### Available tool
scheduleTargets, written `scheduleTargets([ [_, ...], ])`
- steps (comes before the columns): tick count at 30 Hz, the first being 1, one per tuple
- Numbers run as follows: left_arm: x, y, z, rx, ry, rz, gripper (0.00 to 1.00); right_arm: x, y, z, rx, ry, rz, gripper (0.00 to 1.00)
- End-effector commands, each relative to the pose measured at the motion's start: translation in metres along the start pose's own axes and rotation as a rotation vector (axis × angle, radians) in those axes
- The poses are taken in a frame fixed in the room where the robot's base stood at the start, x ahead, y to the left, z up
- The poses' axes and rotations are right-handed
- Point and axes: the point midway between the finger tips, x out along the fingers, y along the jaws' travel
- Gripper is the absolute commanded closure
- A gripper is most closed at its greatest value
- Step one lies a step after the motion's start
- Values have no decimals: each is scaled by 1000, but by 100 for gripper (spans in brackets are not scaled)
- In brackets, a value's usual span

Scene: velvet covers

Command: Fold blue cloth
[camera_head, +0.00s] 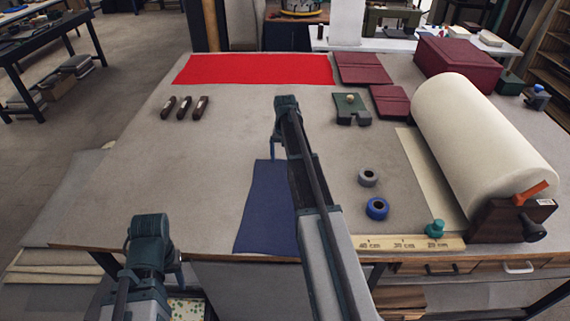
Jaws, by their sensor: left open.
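The blue cloth (264,212) lies flat on the table near the front edge, longer front to back than wide. My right arm crosses in front of its right part and hides some of it. My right gripper (275,150) points down at the cloth's far edge; the arm hides most of its jaws, so I cannot tell whether it is open or touches the cloth. My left gripper (153,252) is open and empty at the table's front left edge, well to the left of the cloth.
A red cloth (255,69) lies at the back of the table (190,165). Several dark handled tools (185,108) lie at left. Grey (369,177) and blue (377,208) tape rolls, a ruler (410,244) and a large cream roll (480,140) are at right. The table's left middle is clear.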

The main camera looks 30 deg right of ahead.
Motion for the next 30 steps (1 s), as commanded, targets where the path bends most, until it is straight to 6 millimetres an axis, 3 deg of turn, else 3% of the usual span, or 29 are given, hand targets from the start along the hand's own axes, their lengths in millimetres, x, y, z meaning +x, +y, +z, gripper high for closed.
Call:
scheduleTargets([
  [2, 0, 0, 0, 0, 0, 0, 50, 0, 0, 0, 0, 0, 0, 15],
  [30, 0, 0, 0, 0, 0, 0, 50, 0, 0, 0, 0, 0, 0, 100],
])
